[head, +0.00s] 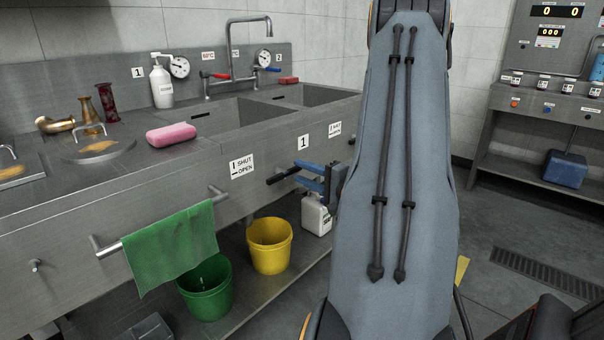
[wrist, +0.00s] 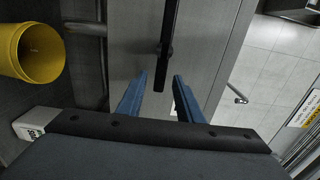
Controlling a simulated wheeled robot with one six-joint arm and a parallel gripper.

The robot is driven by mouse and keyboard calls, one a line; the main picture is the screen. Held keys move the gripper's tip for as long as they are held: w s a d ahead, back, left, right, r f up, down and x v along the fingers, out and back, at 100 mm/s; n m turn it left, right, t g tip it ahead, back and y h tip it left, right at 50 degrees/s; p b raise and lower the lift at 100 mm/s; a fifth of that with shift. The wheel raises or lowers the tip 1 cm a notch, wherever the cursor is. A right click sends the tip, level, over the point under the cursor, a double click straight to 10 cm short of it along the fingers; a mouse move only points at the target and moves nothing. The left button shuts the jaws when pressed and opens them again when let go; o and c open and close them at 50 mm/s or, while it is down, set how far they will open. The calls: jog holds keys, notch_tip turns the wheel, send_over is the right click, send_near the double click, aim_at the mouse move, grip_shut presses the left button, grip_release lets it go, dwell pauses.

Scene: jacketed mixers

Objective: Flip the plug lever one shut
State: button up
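The black plug lever one (head: 283,176) is on the sink's steel front panel, below the plate marked 1 (head: 303,142). It lies about level along the panel, matching the level bar beside OPEN on the SHUT/OPEN label (head: 242,165). My gripper (head: 297,172) is open, its two blue fingers at the lever's right side, one higher than the other. In the wrist view the lever (wrist: 167,30) runs down the picture and its near end shows in the gap between the fingertips (wrist: 158,80). I see no finger contact; the exact depth is unclear.
A yellow bucket (head: 270,246), a green bucket (head: 205,288) and a white jug (head: 316,215) stand below. A green towel (head: 170,245) hangs on a rail at the left. A second lever label (head: 335,129) is farther right; my arm hides the panel beyond it.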

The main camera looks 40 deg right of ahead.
jog(key=shift+w, duration=0.3)
grip_shut()
